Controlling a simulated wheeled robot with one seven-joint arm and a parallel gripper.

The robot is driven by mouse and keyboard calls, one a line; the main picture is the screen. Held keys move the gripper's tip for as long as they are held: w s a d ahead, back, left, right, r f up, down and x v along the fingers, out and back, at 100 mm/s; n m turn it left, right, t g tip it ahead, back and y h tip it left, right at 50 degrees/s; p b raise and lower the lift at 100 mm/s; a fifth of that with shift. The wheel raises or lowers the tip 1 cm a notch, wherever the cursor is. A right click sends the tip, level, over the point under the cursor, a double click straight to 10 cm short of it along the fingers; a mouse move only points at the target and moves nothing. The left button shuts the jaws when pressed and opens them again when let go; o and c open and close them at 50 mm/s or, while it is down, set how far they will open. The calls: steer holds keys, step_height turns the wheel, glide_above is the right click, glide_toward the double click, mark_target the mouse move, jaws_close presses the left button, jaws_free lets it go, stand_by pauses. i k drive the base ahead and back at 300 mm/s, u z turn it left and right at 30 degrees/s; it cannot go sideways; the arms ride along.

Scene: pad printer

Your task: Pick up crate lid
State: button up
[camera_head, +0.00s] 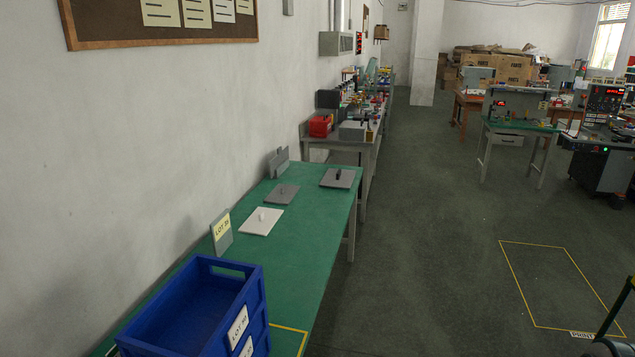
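Several flat plates with small handles or knobs lie on the green table; I cannot tell which is the crate lid. A white plate (258,226) with a light knob is nearest. A dark grey plate (284,191) lies just beyond it. Blue stacked crates (258,294) with white lot labels stand at the near end of the table; the top one is open and looks empty. My gripper is not in view.
The green table (305,235) runs along the left wall. An upright lot sign (222,234) and a grey stand (278,161) stand at its wall side. A cluttered bench (357,133) stands beyond. The floor to the right (440,240) is open, with a yellow-outlined area.

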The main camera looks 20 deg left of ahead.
mark_target(333, 177)
steer(key=u, duration=0.8)
steer(key=i, duration=1)
steer(key=k, duration=1)
steer(key=z, duration=1)
steer(key=i, duration=0.85)
steer(key=u, duration=3.15)
steer(key=i, duration=0.15)
steer(key=z, duration=0.3)
